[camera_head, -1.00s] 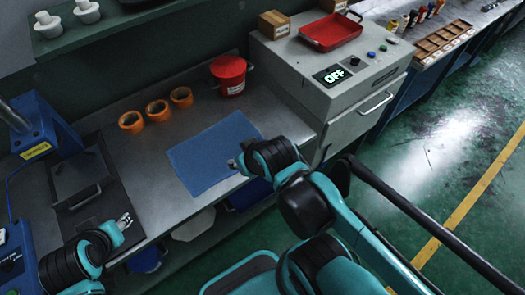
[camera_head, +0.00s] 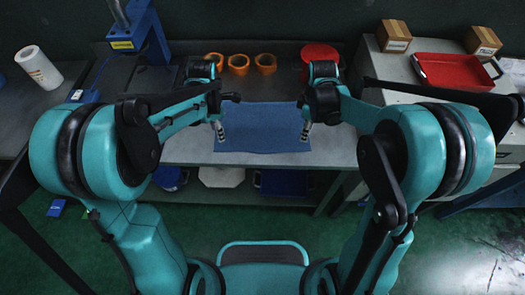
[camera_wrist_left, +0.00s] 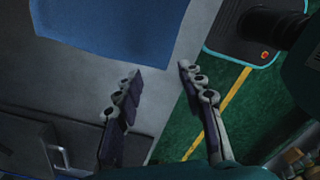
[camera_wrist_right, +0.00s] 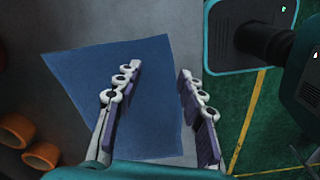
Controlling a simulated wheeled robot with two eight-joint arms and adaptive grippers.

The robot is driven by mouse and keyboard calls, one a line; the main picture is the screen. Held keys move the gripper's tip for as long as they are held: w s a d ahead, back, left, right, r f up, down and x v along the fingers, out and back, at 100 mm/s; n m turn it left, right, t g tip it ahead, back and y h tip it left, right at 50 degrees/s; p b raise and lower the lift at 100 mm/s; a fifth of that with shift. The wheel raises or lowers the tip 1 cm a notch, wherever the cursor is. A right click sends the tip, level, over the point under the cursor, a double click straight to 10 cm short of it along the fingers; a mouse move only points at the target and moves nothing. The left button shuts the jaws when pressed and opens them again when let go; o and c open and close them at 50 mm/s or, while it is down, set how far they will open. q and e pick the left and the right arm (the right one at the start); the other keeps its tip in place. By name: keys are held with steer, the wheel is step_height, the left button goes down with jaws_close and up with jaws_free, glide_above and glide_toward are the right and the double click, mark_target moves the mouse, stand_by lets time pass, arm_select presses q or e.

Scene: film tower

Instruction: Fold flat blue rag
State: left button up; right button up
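The blue rag (camera_head: 262,122) lies flat and unfolded on the grey metal workbench. It also shows in the left wrist view (camera_wrist_left: 90,22) and the right wrist view (camera_wrist_right: 75,85). My left gripper (camera_head: 220,132) is at the rag's left side, near its front corner; in its wrist view the fingers (camera_wrist_left: 160,74) are apart and empty, just off the rag's edge. My right gripper (camera_head: 306,130) is at the rag's right side; its fingers (camera_wrist_right: 159,70) are apart, one over the rag and one past its edge. Exact heights above the bench cannot be told.
Orange rings (camera_head: 239,64) and a red pot (camera_head: 320,52) stand behind the rag. A blue press-like device (camera_head: 140,35) is at the left. A grey machine with a red tray (camera_head: 450,72) is at the right. The bench's front edge is close to the rag.

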mark_target(222, 148)
arm_select(q)
step_height(222, 148, down, 8)
steer(key=shift+f, duration=0.1)
arm_select(e)
step_height(222, 148, down, 8)
steer(key=shift+f, duration=0.1)
arm_select(q)
steer(key=shift+f, duration=0.1)
arm_select(e)
steer(key=shift+f, duration=0.1)
arm_select(q)
steer(key=shift+f, duration=0.1)
jaws_close()
arm_select(e)
jaws_close()
